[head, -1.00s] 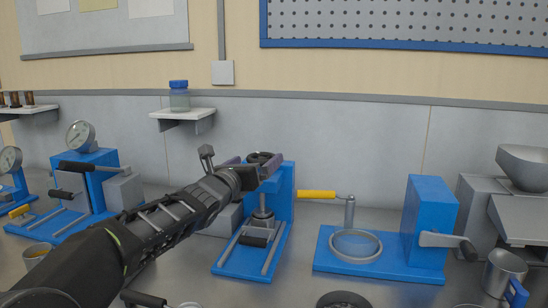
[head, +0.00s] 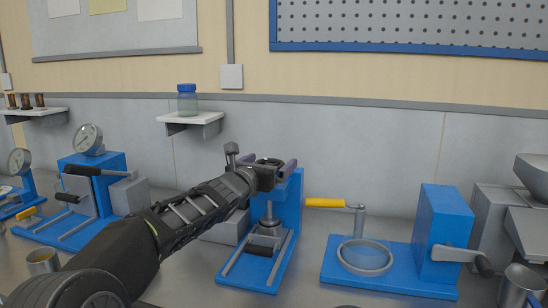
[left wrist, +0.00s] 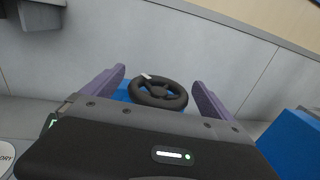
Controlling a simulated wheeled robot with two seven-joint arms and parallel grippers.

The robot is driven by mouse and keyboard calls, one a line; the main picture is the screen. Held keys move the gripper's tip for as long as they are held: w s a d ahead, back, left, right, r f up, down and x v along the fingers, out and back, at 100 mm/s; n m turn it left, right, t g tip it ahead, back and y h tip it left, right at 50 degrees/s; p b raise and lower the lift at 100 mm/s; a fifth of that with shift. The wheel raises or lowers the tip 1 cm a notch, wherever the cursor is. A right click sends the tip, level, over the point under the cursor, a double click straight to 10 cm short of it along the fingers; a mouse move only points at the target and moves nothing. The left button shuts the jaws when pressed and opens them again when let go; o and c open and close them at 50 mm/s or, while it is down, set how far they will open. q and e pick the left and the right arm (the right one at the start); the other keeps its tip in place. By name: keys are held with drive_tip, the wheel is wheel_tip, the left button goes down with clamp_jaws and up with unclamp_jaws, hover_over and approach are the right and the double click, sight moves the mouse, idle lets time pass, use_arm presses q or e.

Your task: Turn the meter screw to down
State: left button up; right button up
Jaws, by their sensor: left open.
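A black handwheel (head: 268,162), which I take for the meter screw, sits on top of a blue screw press (head: 289,205) in the middle of the bench. In the left wrist view the wheel (left wrist: 158,92) has spokes and a white mark on its upper-left rim. My left gripper (head: 270,166) is at the wheel, open, with its purple fingers on either side. In the wrist view both fingers (left wrist: 158,80) show gaps to the rim. My right gripper is not in view.
A blue stand with a ring and yellow-handled arm (head: 365,258) is to the right. A blue gauge press (head: 95,180) stands left. A small shelf with a jar (head: 187,100) is on the wall behind. A grey hopper machine (head: 500,210) is far right.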

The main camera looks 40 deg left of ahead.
use_arm(q)
drive_tip(key=shift+p+x, duration=0.3)
drive_tip(key=shift+x, duration=1.15)
drive_tip(key=shift+c, duration=0.6)
